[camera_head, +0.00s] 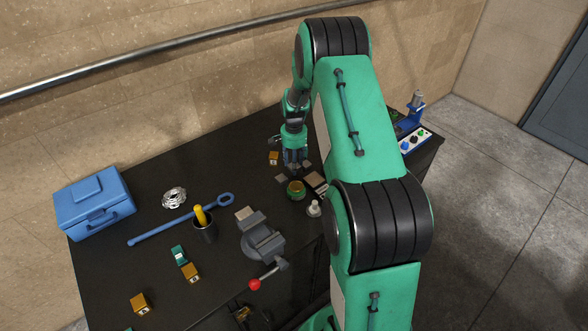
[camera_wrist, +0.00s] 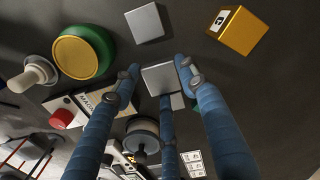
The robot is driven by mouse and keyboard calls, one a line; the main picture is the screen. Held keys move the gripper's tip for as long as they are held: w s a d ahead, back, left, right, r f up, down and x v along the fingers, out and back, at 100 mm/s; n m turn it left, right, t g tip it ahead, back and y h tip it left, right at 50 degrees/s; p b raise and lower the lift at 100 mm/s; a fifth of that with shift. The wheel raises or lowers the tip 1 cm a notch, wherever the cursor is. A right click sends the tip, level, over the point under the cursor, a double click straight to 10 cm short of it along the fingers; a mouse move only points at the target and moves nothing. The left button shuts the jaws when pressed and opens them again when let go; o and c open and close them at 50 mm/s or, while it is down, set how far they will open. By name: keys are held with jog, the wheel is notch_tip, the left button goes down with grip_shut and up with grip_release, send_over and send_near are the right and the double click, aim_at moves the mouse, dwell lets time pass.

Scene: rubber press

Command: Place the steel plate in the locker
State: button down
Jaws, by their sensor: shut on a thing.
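My gripper (camera_wrist: 158,76) is shut on a grey square steel plate (camera_wrist: 160,79) in the wrist view, with its blue fingers around the plate's edges. In the head view my gripper (camera_head: 293,164) is low over the far part of the black table, and the held plate is hard to make out. A second grey plate (camera_wrist: 144,23) lies apart on the table, and part of another grey piece (camera_wrist: 177,101) shows just beyond the held plate. I cannot make out a locker for certain; a dark blue-grey door panel (camera_head: 562,98) stands at the right of the head view.
A green and yellow round object (camera_wrist: 83,52), a white knob-shaped piece (camera_wrist: 34,76) and a gold block (camera_wrist: 238,30) are close around my gripper. The black table (camera_head: 115,268) also bears a blue toolbox (camera_head: 94,202), a vise (camera_head: 262,238) and a blue wrench (camera_head: 170,223). Floor at right (camera_head: 495,180) is clear.

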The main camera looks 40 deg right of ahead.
jog(key=shift+f, duration=1.4)
jog(key=shift+f, duration=0.1)
jog(key=c, duration=1.3)
grip_release()
notch_tip(320, 180, up, 12)
jog(key=shift+r, duration=0.1)
